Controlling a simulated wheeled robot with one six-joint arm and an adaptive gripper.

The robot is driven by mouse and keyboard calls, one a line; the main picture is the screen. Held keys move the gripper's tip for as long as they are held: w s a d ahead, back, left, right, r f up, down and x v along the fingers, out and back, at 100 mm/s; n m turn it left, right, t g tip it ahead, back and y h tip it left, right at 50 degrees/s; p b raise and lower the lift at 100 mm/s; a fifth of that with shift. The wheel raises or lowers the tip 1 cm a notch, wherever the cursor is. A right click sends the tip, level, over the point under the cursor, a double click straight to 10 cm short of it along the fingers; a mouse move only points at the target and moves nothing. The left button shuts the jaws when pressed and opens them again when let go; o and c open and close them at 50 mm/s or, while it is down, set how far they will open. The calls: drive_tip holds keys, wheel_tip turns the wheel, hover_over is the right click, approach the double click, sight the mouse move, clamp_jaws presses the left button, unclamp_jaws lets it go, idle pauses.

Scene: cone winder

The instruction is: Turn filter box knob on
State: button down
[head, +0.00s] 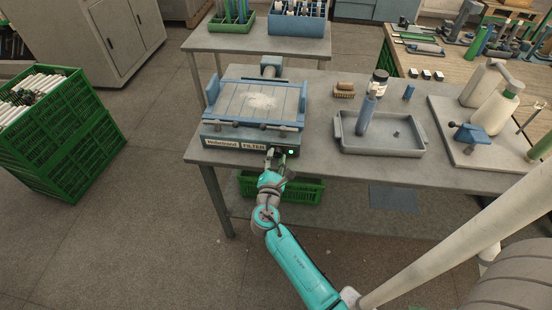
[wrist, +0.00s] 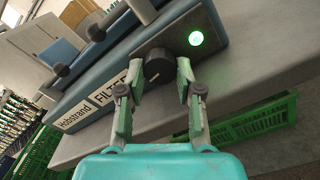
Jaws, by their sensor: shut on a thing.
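The filter box (head: 252,112) is blue-grey with a label reading FILTER on its front, and it stands at the near left of the grey table. In the wrist view its front panel (wrist: 208,25) carries a dark round knob (wrist: 158,66) with a light mark on its face. A green lamp (wrist: 196,38) glows beside the knob, and the lamp also shows in the head view (head: 291,152). My gripper (wrist: 168,72) has its fingers on both sides of the knob, shut on it. In the head view my gripper (head: 275,160) is at the box front and hides the knob.
A grey tray (head: 375,147) with a blue-grey cylinder stands right of the box on the table (head: 310,165). A green crate (head: 308,192) sits below the table edge. Stacked green crates (head: 75,150) stand on the floor at left.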

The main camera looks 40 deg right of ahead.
drive_tip(key=shift+m, duration=0.4)
drive_tip(key=c, duration=0.8)
unclamp_jaws()
drive_tip(key=shift+o, duration=0.2)
drive_tip(key=shift+f, duration=0.1)
